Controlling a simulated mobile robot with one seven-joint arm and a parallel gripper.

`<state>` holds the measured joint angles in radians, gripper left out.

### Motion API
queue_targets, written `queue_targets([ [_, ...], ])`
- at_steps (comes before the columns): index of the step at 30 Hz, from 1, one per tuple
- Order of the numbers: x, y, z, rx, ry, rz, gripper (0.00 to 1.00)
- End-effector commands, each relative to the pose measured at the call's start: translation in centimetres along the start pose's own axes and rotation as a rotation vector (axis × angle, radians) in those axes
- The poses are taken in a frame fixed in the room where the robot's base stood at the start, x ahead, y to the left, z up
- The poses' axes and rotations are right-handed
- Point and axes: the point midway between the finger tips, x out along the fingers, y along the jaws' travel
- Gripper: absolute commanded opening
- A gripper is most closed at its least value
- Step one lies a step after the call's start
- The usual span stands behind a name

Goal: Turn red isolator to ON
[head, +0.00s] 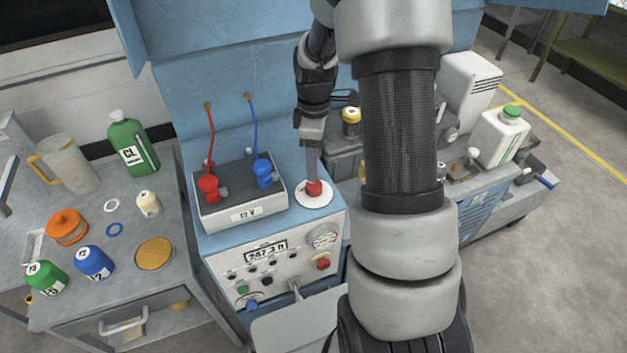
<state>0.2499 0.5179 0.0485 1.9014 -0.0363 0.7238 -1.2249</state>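The red isolator (315,189) is a small red knob on a round white plate (326,199), on the blue top of the control cabinet (222,239). No ON or OFF marks can be read on it. My gripper (312,180) points down at the knob from above, its fingertips at or touching the red part. Only a narrow side of the fingers shows, so I cannot tell whether they are closed on it.
A 12 V battery (243,212) with red and blue clamps (208,187) (263,171) stands just left of the isolator. The front panel has a display, gauge and a red knob (323,264). Bottles and jars cover the left bench (180,222).

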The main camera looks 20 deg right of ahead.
Motion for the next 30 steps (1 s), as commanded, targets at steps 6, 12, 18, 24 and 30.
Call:
queue_targets([
  [6, 4.8, -0.1, 0.0, -0.001, -0.001, -0.004, 0.55],
  [12, 7.5, 0.0, 0.0, 0.000, 0.000, -0.001, 0.55],
  [18, 8.6, 0.0, 0.0, 0.001, 0.000, 0.001, 0.55],
  [24, 8.6, 0.0, 0.0, 0.001, 0.000, 0.001, 0.55],
  [30, 8.6, 0.0, 0.0, 0.000, 0.000, 0.001, 0.28],
])
